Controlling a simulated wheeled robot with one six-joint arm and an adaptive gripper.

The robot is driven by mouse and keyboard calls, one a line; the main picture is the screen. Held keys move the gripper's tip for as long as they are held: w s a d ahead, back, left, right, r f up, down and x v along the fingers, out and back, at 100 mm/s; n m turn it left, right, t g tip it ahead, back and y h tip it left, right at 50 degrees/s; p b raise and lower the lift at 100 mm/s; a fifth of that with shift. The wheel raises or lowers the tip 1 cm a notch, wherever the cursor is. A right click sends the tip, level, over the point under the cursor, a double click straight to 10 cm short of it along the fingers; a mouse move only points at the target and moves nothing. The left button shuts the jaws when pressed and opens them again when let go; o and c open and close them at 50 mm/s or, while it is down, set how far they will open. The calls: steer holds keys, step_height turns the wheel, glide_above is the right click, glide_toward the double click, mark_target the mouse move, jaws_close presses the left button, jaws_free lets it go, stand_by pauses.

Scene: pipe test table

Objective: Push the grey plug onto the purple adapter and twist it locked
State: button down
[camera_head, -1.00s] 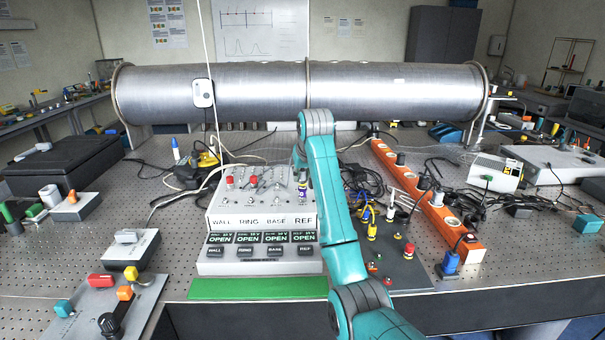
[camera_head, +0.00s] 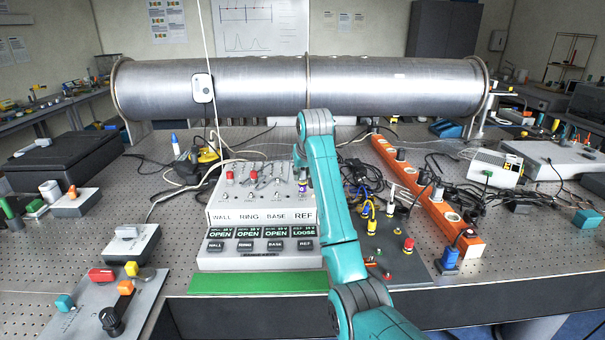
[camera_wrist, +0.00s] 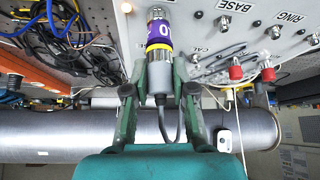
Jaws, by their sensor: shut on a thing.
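The grey plug (camera_wrist: 160,78) is between the two fingers of my gripper (camera_wrist: 159,70) in the wrist view, with its grey cable looping from its lower end. Its front meets the yellow-edged end of the purple adapter (camera_wrist: 158,33), in line with it. The adapter shows upside-down white marks and sits on a metal socket of the white panel. In the head view the purple adapter (camera_head: 303,187) shows small above the REF label, and my arm hides most of the gripper and plug. The REF display (camera_head: 304,233) reads LOOSE. How deep the plug sits cannot be seen.
The WALL, RING and BASE displays (camera_head: 245,233) read OPEN. Red-capped connectors (camera_wrist: 237,73) and toggle switches stand beside the adapter on the panel. A large metal pipe (camera_head: 230,88) lies behind. Loose cables (camera_head: 365,185) and an orange power strip (camera_head: 420,185) lie to the right.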

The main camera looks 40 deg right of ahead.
steer(key=shift+a+m+h, duration=0.15)
steer(key=shift+m+h, duration=0.25)
steer(key=shift+m, duration=0.5)
steer(key=m, duration=0.1)
steer(key=m+g+h, duration=0.1)
steer(key=m, duration=0.1)
steer(key=shift+f+g+h, duration=0.1)
steer(key=shift+g+h, duration=0.2)
steer(key=shift+m, duration=0.4)
steer(key=shift+m+g, duration=0.3)
steer(key=shift+m, duration=0.2)
steer(key=m+g+h, duration=0.1)
steer(key=m+g, duration=0.1)
steer(key=m, duration=0.1)
steer(key=shift+f+m, duration=0.1)
steer(key=shift+m, duration=0.3)
steer(key=shift+m+g+h, duration=0.3)
steer(key=shift+m+g, duration=0.3)
steer(key=shift+m, duration=0.3)
steer(key=c, duration=0.9)
jaws_free()
steer(key=shift+d, duration=0.2)
